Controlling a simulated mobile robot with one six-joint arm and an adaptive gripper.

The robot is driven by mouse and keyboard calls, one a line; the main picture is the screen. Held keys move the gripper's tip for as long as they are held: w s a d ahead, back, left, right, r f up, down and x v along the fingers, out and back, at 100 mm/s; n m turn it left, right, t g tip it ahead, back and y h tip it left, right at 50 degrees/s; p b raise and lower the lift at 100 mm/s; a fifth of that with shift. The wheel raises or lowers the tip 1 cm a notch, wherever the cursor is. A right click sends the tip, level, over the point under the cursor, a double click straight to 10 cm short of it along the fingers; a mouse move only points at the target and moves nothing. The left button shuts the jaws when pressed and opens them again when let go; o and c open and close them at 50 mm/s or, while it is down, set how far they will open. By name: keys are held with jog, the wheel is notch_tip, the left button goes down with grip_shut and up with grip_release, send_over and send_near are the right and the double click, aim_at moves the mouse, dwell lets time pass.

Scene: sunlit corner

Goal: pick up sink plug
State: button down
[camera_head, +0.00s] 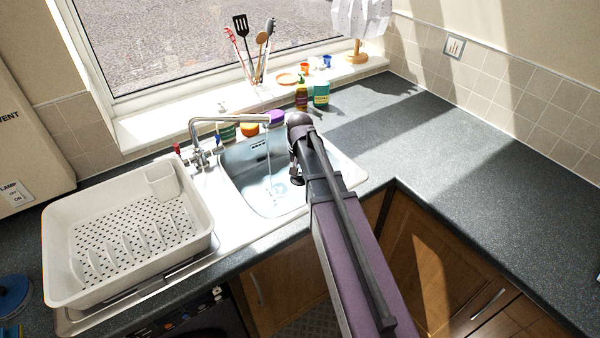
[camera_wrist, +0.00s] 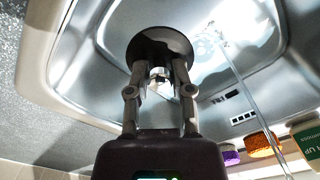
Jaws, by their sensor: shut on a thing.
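The sink plug (camera_wrist: 160,42) is a dark round disc with a shiny metal middle, seen in the wrist view. My gripper (camera_wrist: 161,76) is shut on its metal part, with the two fingers on either side and the disc beyond the tips. The metal sink basin (camera_wrist: 85,50) shows behind the plug. In the head view, my gripper (camera_head: 297,172) is over the right part of the sink (camera_head: 250,185). The plug is too small and too covered by my arm there to make out.
The tap (camera_head: 205,128) runs a thin stream of water (camera_head: 269,155) left of my gripper. A white dish rack (camera_head: 130,235) stands on the left. Bottles, including a teal one (camera_head: 321,95), stand behind the sink. The grey worktop (camera_head: 440,165) on the right is clear.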

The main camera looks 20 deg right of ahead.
jog(key=shift+r+p, duration=0.45)
jog(key=shift+r, duration=0.2)
